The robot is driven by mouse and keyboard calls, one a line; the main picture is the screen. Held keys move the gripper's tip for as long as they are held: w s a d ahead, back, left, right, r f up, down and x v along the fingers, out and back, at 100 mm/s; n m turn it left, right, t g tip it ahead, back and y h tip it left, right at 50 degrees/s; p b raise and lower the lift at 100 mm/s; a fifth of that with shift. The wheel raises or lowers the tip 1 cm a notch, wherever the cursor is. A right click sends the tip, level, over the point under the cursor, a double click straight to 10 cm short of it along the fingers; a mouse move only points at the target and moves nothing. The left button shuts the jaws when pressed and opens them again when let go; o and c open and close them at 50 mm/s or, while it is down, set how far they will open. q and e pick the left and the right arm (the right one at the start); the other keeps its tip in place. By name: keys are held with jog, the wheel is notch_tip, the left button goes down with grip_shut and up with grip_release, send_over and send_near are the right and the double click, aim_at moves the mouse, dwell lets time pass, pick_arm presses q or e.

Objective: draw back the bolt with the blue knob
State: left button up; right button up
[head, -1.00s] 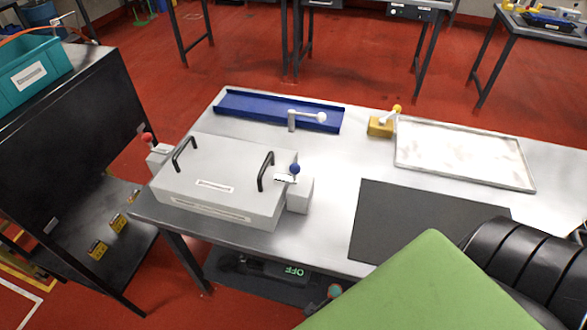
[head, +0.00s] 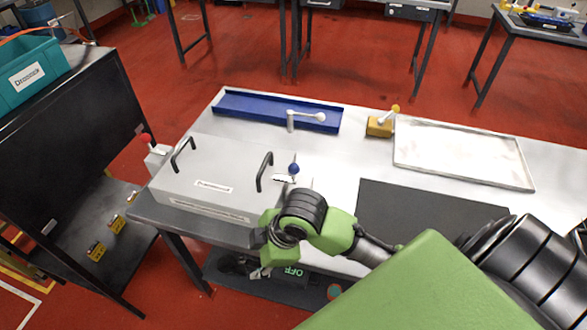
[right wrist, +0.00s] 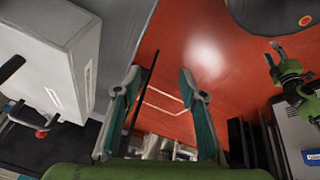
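The blue knob (head: 293,168) stands up at the right end of a grey box (head: 160,194) with two black handles. The box's side also shows in the right wrist view (right wrist: 40,62). My right gripper (head: 262,272) points downward at the table's front edge, in front of and below the blue knob, apart from it. In the right wrist view my right gripper (right wrist: 160,92) is open and empty. My arm covers part of the block under the knob. A green gripper, apparently my left one (right wrist: 275,58), shows small at the right of the wrist view; its fingers are unclear.
A red knob (head: 146,139) is at the box's left end. A dark mat (head: 400,205) lies to the right. A black shelf (head: 70,130) stands left.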

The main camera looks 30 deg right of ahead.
aim_at(295, 166)
jog(key=w+d+r+n, duration=0.4)
jog(key=w+d+r+n+g+h, duration=0.1)
jog(key=w+d+r+n, duration=0.3)
jog(key=shift+w+d+r+h, duration=0.1)
jog(key=shift+w+d+h, duration=0.2)
jog(key=shift+w+d, duration=0.05)
jog(key=w+d+r+n, duration=0.2)
jog(key=d+r+n, duration=0.1)
jog(key=d+r, duration=0.85)
jog(key=shift+g, duration=0.4)
jog(key=p+x, duration=0.1)
jog(key=x, duration=1.2)
jog(key=shift+s, duration=0.1)
